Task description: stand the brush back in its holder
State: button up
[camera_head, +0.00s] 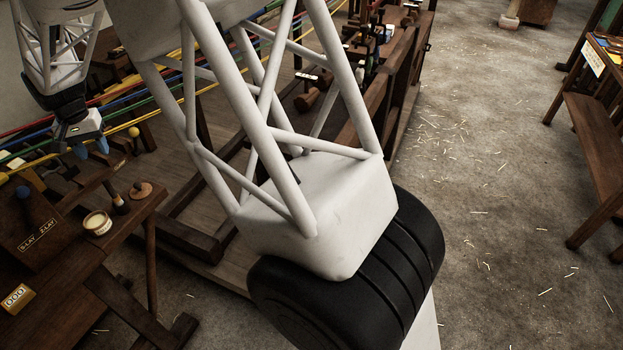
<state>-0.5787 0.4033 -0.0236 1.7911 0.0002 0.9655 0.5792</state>
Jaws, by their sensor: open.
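My gripper (91,148) hangs at the upper left above the dark wooden bench, its two blue fingertips apart and nothing seen between them. A small dark, slim-handled thing (119,204) on the bench, right of and below my gripper, may be the brush; it is too small to be sure. The two look apart. My own arm covers much of the middle of the view.
An open round tin (97,223) with pale contents stands on the bench near a block marked S-LAY and Z-LAY (38,236). A counter card (16,298) lies at the lower left. Coloured ropes (130,88) run behind my gripper.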

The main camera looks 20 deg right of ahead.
jog(key=s+d+r, duration=0.4)
jog(key=s+d, duration=0.1)
jog(key=d, duration=0.5)
jog(key=s+d+r+t, duration=0.1)
jog(key=s+d+r, duration=0.4)
jog(key=d, duration=0.4)
jog(key=s+d+r, duration=0.4)
jog(key=s+d, duration=0.1)
jog(key=d, duration=0.5)
jog(key=s+d+f, duration=0.1)
jog(key=s+d, duration=0.5)
jog(key=s, duration=0.2)
jog(key=s+d+f+t, duration=0.1)
jog(key=s+d, duration=0.4)
jog(key=s, duration=0.4)
jog(key=s+d+f, duration=0.1)
jog(key=s+d, duration=0.5)
jog(key=s, duration=0.3)
jog(key=shift+s+d+t, duration=0.2)
jog(key=shift+d+t, duration=0.1)
jog(key=shift+d, duration=0.05)
